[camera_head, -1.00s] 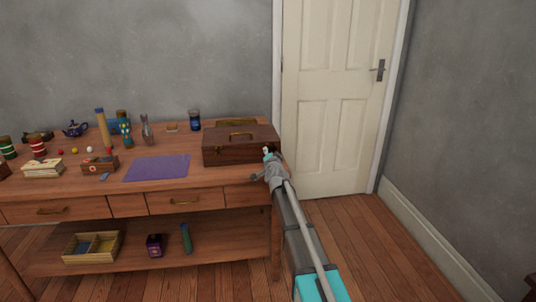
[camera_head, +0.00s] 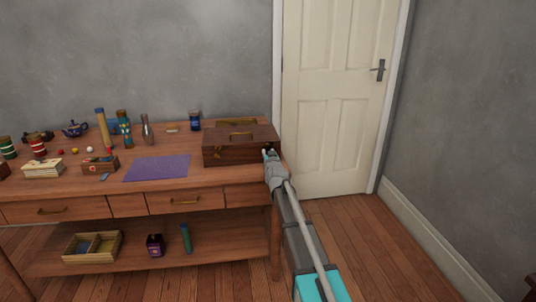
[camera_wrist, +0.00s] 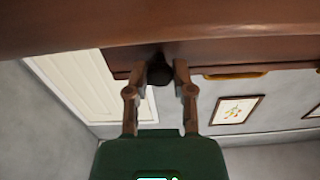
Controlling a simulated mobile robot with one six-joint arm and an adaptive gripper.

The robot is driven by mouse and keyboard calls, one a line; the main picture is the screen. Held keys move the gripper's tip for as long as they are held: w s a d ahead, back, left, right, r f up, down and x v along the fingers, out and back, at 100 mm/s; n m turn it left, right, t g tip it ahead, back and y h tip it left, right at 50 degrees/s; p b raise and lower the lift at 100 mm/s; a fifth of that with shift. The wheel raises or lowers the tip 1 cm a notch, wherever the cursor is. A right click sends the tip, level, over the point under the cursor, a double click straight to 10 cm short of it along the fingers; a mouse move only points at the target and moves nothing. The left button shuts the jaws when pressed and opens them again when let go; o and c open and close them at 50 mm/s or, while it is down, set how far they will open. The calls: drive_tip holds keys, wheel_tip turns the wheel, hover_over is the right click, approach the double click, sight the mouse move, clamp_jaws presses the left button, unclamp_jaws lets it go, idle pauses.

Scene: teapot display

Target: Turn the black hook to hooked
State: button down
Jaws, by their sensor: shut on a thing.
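The black hook (camera_wrist: 160,73) is a small dark rounded piece at the edge of brown wood, seen between my fingertips in the wrist view. My gripper (camera_wrist: 161,78) is shut on it, one finger on each side. The fingers hide part of the hook, so its exact angle cannot be told. In the head view my gripper (camera_head: 269,154) is at the right front end of the brown wooden case (camera_head: 228,155), which stands on the table's right end. The hook cannot be made out there.
The wooden table (camera_head: 220,180) carries a purple mat (camera_head: 157,168), a dark bottle (camera_head: 194,121), a vase (camera_head: 147,130) and several small things left of the case. A cream door (camera_head: 335,120) stands behind on the right. The floor right of the table is clear.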

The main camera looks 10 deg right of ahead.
drive_tip(key=shift+n, duration=0.4)
drive_tip(key=shift+c, duration=2.4)
unclamp_jaws()
drive_tip(key=shift+s, duration=0.1)
drive_tip(key=s, duration=1.1)
drive_tip(key=shift+s, duration=0.4)
